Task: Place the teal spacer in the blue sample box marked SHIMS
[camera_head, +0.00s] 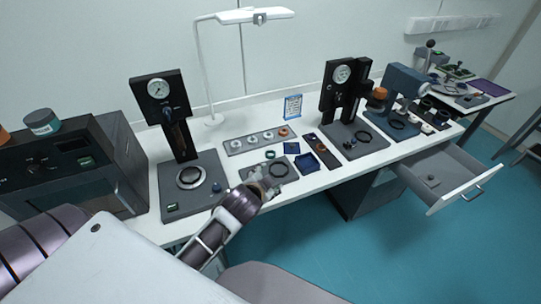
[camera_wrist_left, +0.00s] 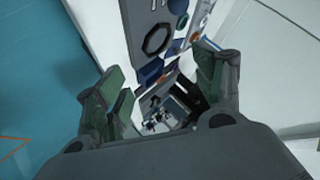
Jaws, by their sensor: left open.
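A small teal ring (camera_head: 270,155), which looks like the teal spacer, lies on the bench behind my left gripper. An open blue box (camera_head: 307,164) sits to the right of a dark ring on a grey plate; I cannot read any marking on it. A blue box also shows in the left wrist view (camera_wrist_left: 150,72), between my fingers. My left gripper (camera_head: 260,180) is open and empty, above the bench near its front edge. Its two green-padded fingers (camera_wrist_left: 160,82) are spread in the left wrist view. My right gripper is not in view.
A gauge stand (camera_head: 165,110) stands left of my gripper, another (camera_head: 342,100) to the right. A grey strip (camera_head: 255,140) with several rings lies behind. A dark ring (camera_head: 278,170) lies beside my gripper. An open drawer (camera_head: 445,180) juts out at right.

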